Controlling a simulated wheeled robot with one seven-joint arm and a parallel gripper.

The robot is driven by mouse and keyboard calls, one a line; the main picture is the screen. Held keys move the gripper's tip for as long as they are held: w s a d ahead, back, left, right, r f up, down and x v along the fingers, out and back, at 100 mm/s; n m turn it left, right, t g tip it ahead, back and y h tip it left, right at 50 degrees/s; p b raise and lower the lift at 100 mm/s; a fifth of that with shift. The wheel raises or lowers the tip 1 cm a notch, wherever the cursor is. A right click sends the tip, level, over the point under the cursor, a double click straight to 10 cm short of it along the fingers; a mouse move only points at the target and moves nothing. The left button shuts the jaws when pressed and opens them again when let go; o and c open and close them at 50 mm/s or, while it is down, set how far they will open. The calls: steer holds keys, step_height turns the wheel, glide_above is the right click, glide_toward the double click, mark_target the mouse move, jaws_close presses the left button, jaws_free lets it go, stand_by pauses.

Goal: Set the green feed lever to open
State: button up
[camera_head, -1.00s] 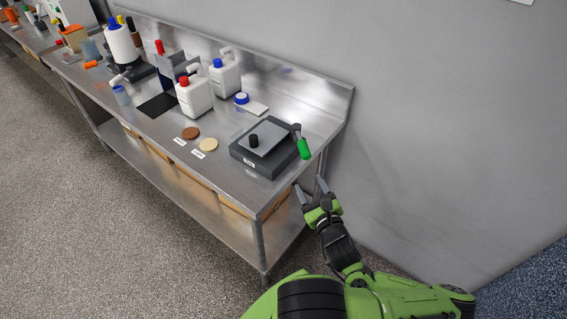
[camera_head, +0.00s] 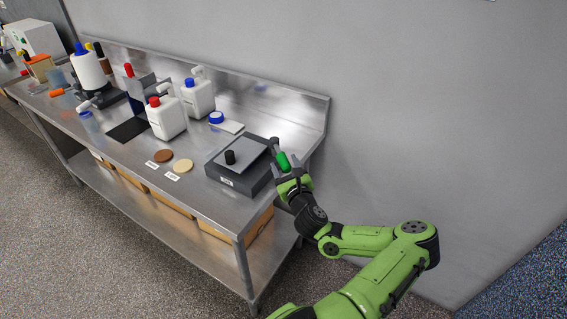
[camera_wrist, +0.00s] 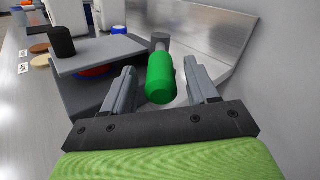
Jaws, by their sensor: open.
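The green feed lever (camera_head: 284,161) sticks out from the right side of a dark grey box (camera_head: 240,182) at the right end of the steel bench. In the wrist view the green handle (camera_wrist: 160,78) points toward the camera, with its grey pivot behind it. My gripper (camera_head: 284,168) is at the lever. In the wrist view its open fingers (camera_wrist: 161,86) stand on either side of the handle, with a gap visible on both sides. The handle's far end is partly hidden behind my gripper in the head view.
The box has a black knob (camera_head: 230,157) on its lid. The wall (camera_head: 420,110) rises close behind and right.

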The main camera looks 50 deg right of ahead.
steer(key=shift+x, duration=1)
jaws_close()
